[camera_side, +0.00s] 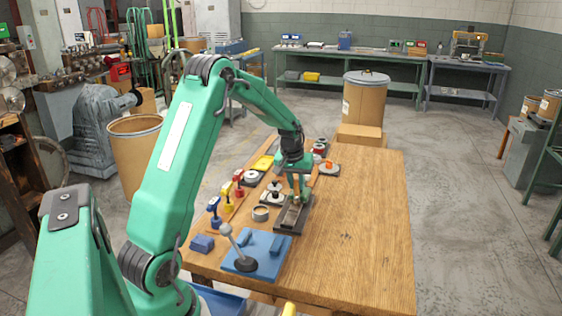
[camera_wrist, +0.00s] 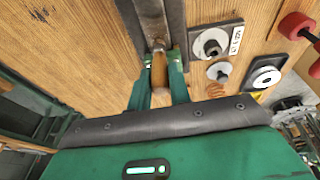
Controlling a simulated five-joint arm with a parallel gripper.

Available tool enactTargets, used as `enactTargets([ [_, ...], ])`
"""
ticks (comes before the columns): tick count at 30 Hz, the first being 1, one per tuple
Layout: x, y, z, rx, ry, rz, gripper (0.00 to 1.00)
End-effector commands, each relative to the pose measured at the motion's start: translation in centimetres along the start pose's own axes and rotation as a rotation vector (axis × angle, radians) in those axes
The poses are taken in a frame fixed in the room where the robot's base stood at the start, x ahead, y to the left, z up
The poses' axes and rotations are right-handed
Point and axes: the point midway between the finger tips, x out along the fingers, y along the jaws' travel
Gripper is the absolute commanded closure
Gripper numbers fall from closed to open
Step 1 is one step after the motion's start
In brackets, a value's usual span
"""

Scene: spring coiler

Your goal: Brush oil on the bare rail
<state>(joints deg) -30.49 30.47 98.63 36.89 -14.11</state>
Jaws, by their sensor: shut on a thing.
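My gripper (camera_side: 299,192) is shut on a wooden-handled brush (camera_wrist: 160,72), which shows between its fingers (camera_wrist: 161,65) in the wrist view. The brush's far end reaches a long dark rail (camera_wrist: 175,20); I cannot tell whether it touches. In the side view the dark rail (camera_side: 285,227) lies on the wooden table below my gripper. My gripper hides part of it. I cannot see whether oil is on it. A small round cup (camera_side: 261,213) stands just left of the rail.
A blue plate with a ball-ended lever (camera_side: 256,252) stands in front of the rail. Blue, yellow and red upright tools (camera_side: 226,192) line the left. Discs on dark plates (camera_wrist: 215,42) lie beside the rail. The table's right side (camera_side: 365,230) is clear.

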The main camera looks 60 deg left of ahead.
Motion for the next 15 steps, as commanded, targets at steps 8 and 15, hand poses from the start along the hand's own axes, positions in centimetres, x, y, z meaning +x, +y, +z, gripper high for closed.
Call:
enactTargets([
  [8,-0.2,0.0,1.0,0.0,0.0,0.001,1.0],
  [15,-0.3,0.0,1.6,0.0,-0.001,0.002,1.0],
])
